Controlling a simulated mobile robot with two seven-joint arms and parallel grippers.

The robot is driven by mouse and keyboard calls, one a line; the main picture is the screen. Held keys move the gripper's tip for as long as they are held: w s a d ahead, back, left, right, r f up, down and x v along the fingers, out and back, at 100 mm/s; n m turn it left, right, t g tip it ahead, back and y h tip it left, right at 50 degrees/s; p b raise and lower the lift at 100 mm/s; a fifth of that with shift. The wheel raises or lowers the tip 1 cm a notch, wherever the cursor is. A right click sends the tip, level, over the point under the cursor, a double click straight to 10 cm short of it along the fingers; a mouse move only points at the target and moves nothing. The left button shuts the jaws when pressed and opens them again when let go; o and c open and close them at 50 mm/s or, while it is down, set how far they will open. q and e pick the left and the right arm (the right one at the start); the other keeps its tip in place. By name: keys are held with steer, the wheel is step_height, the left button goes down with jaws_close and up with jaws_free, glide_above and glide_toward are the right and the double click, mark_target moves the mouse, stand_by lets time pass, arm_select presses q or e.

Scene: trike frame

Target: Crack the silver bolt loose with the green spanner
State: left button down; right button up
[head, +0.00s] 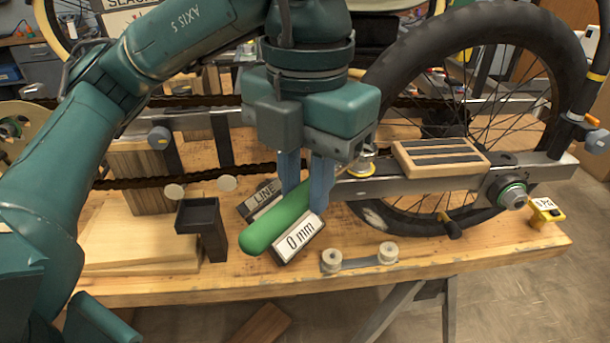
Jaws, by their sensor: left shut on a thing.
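The green spanner (268,228) shows mostly as its thick green handle, slanting from lower left to upper right above the bench. My left gripper (306,190) points down and is shut on the spanner near the upper end of the handle. The spanner's head is largely hidden behind the gripper fingers. A small silver round part with a yellow ring (361,169) sits on the grey frame bar just right of the fingers; it may be the silver bolt. I cannot tell whether the spanner touches it. My right gripper is not in view.
The trike frame bar (410,184) runs right to a large black-tyred wheel (372,100). Blocks labelled "0 mm" (298,238) and "LINE" lie under the spanner. A dark open holder (200,217) stands left. A wooden block with dark strips (440,157) sits on the bar.

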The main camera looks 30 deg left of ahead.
arm_select(q)
steer(key=shift+f+b, duration=0.75)
steer(key=shift+f, duration=0.15)
steer(key=c, duration=1.8)
jaws_free()
jaws_close()
steer(key=shift+d, duration=0.1)
steer(key=d+n, duration=0.6)
steer(key=shift+w+d, duration=0.25)
steer(key=shift+w, duration=0.1)
